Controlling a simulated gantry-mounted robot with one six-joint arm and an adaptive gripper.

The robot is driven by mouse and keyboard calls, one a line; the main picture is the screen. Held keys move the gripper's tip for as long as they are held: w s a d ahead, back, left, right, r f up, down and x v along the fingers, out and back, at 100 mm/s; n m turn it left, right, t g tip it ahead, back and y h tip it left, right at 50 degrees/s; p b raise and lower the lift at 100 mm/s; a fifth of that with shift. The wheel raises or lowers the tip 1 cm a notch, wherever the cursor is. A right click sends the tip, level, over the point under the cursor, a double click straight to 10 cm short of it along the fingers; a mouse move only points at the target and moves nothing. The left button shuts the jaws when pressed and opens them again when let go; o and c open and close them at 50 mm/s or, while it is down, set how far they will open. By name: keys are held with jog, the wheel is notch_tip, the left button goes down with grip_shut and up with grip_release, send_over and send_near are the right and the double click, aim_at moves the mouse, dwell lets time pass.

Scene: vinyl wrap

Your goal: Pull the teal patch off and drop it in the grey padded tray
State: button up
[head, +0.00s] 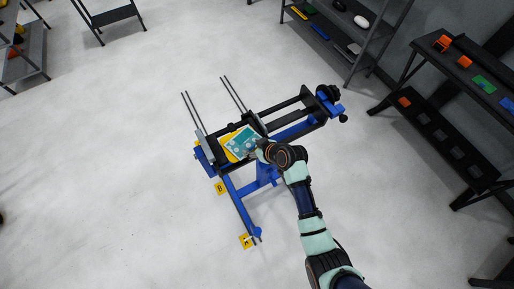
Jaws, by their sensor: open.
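The teal patch (243,140) lies on a yellow panel (228,152) held in the blue and black stand in the middle of the head view. The patch shows some lighter, whitish marks. My arm reaches in from the lower right, and its wrist is just right of the patch. My gripper (255,148) is small in the picture, at the patch's right edge, and open. My wrist partly hides the fingers and that edge, so I cannot tell whether they touch the patch. I cannot make out the grey padded tray for certain.
The blue stand (238,208) has black rods pointing up and left. Yellow markers, one lettered B (220,188), sit by it. A dark shelf rack (440,125) with small coloured items stands at right, another shelf (345,35) at top. The pale floor (100,170) at left is clear.

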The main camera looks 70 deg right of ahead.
grip_shut()
dwell(0.5)
jog(key=shift+r+p, duration=0.65)
jog(key=shift+r, duration=0.05)
notch_tip(320, 180, up, 7)
jog(key=p, duration=0.6)
dwell(0.7)
dwell(0.5)
